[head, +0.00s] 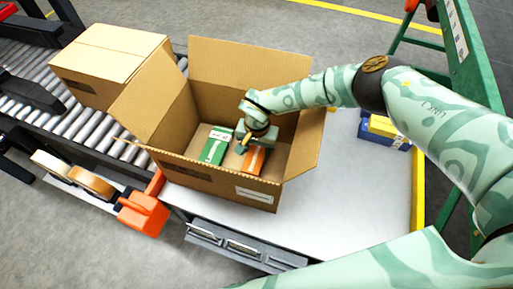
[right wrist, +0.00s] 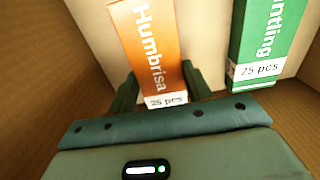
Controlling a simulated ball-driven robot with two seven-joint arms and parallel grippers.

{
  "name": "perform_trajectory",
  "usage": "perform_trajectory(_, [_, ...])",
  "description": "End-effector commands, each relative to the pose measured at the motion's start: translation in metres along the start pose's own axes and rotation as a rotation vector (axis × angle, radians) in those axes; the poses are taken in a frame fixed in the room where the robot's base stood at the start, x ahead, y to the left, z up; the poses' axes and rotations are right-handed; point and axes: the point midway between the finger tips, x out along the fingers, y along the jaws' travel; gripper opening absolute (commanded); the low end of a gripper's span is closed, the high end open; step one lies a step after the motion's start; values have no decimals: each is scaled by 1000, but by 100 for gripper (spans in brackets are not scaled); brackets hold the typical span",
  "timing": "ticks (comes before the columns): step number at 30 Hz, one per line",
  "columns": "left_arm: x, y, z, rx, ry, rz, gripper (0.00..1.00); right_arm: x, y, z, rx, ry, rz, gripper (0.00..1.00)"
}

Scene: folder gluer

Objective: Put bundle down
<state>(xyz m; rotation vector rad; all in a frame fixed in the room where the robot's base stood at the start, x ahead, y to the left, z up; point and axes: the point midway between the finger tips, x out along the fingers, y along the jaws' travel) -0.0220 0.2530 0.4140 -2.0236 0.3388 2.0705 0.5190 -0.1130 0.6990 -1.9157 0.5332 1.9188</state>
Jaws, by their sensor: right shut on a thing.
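An orange bundle (head: 253,160) with a white label is inside the open cardboard box (head: 262,193). In the right wrist view the orange bundle (right wrist: 148,45) reads "Humbrisa" and "25 pcs". My right gripper (head: 254,145) reaches down into the box and is shut on the orange bundle, one finger on each side. The gripper also fills the lower right wrist view (right wrist: 160,92). A green bundle (head: 216,146) lies beside it on the left in the box; it is on the right in the right wrist view (right wrist: 262,40). Whether the orange bundle touches the box floor is hard to tell. My left gripper is not in view.
The box stands with flaps open on a pale table (head: 345,200). A closed carton (head: 108,58) sits on the roller conveyor (head: 85,125) at left. An orange tape device (head: 143,212) is near the front. Blue and yellow items (head: 384,132) lie at right.

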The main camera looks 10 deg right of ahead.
Motion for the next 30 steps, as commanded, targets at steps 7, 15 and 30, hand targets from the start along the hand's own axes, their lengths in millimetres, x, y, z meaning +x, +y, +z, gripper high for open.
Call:
perform_trajectory(7, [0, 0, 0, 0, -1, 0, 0, 0, -1, 0, 0, 1, -2, 24])
perform_trajectory(15, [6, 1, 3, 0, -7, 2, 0, 9, -1, 0, 1, 0, -1, 24])
perform_trajectory(30, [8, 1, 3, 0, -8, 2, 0, 11, -1, 0, 1, 1, -2, 71])
